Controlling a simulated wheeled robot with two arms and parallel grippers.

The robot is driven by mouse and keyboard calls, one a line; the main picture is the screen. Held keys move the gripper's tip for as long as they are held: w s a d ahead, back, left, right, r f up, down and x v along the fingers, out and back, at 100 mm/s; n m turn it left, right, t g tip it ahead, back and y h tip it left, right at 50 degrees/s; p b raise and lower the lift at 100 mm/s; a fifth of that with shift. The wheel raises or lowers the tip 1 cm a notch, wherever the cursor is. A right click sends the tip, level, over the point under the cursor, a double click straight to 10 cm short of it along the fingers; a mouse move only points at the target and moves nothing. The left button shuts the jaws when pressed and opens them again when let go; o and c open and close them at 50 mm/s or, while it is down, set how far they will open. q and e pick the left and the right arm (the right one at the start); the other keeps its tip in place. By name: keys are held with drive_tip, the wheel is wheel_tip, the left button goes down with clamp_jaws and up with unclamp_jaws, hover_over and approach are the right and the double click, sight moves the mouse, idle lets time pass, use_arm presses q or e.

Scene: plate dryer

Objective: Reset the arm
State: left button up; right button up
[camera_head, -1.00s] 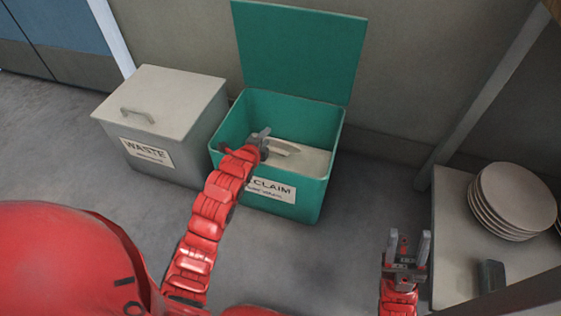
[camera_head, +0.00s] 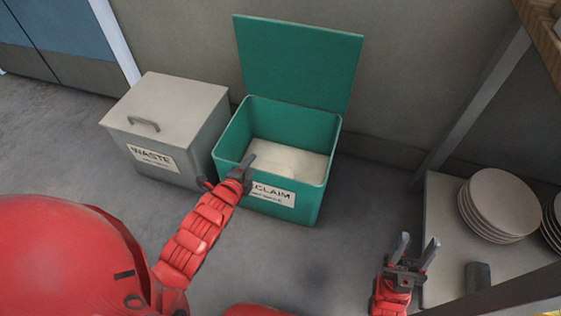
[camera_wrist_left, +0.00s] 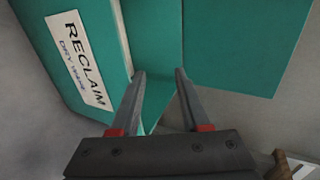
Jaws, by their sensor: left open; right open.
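My left arm comes in from the left in the head view. Its gripper (camera_head: 240,172) is at the front rim of the green reclaim bin (camera_head: 318,205), and from this angle I cannot tell if it touches the rim. In the left wrist view the left gripper (camera_wrist_left: 160,75) has its two fingers apart with nothing between them, and the bin wall with its RECLAIM label (camera_wrist_left: 80,60) lies beyond. My right gripper (camera_head: 418,243) is open and empty at the lower right, beside the plate table.
The reclaim bin's lid stands open (camera_head: 297,62) and a pale surface shows inside. A closed grey waste bin (camera_head: 168,105) stands to its left. At the right, a stack of plates (camera_head: 497,205) and a small dark block (camera_head: 478,277) sit on a pale table (camera_head: 445,215). Floor between is clear.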

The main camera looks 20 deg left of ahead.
use_arm(q)
drive_tip(key=p+v, duration=0.1)
drive_tip(key=v, duration=0.2)
drive_tip(key=shift+s, duration=0.2)
